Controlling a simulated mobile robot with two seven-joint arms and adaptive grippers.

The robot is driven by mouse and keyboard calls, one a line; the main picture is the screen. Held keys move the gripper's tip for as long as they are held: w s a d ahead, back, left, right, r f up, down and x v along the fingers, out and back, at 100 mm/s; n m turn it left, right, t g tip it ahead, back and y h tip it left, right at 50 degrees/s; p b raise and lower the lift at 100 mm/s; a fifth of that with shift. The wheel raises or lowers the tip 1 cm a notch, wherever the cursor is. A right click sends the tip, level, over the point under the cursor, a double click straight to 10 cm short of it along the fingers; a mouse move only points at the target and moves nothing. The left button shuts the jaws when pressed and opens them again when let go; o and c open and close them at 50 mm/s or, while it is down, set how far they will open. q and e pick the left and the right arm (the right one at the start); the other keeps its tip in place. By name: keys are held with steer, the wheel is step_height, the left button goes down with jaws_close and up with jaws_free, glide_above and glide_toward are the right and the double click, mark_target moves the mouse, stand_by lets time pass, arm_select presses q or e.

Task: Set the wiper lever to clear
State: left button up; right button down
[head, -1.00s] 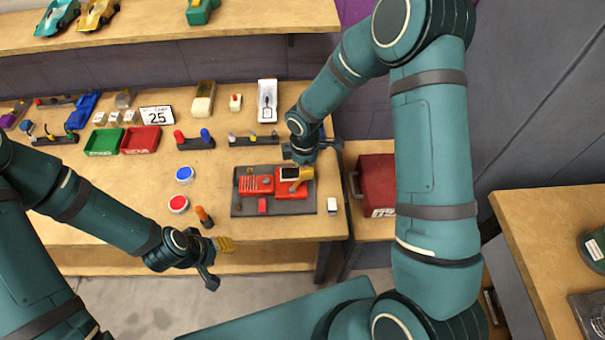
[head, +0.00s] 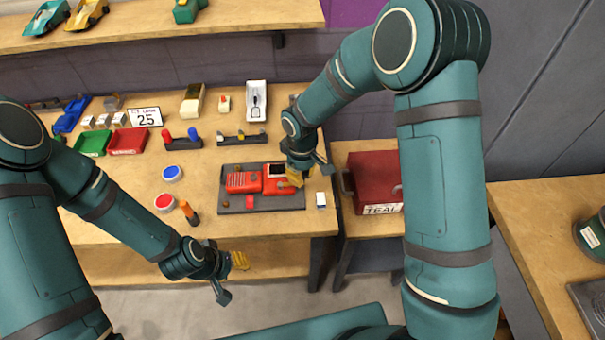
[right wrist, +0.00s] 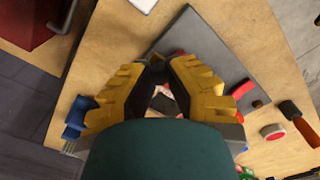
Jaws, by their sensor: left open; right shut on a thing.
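A red device (head: 245,183) with a dark screen (head: 276,170) lies on a dark grey board (head: 290,203) near the right end of the workbench. My right gripper (head: 297,180) is at the device's right end, shut on what looks like the wiper lever, which its fingers almost wholly hide. In the right wrist view, the yellow fingers of the right gripper (right wrist: 165,70) meet over the board (right wrist: 205,50), and a small red and white patch shows between them. I cannot read the lever's setting. My left gripper (head: 230,275) is open and empty in front of the bench edge.
A small white block (head: 321,199) stands right of the board. Left of it are an orange-handled tool (head: 189,213), a red button (head: 165,203) and a blue button (head: 172,173). Lever strips (head: 243,137) lie behind. A red toolbox (head: 375,180) stands to the right.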

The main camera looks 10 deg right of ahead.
steer(key=shift+s+f+m, duration=0.1)
steer(key=shift+s+m, duration=0.15)
steer(key=shift+m, duration=0.15)
stand_by(0.3)
steer(key=c, duration=0.8)
jaws_free()
steer(key=shift+c, duration=0.2)
step_height(320, 180, up, 12)
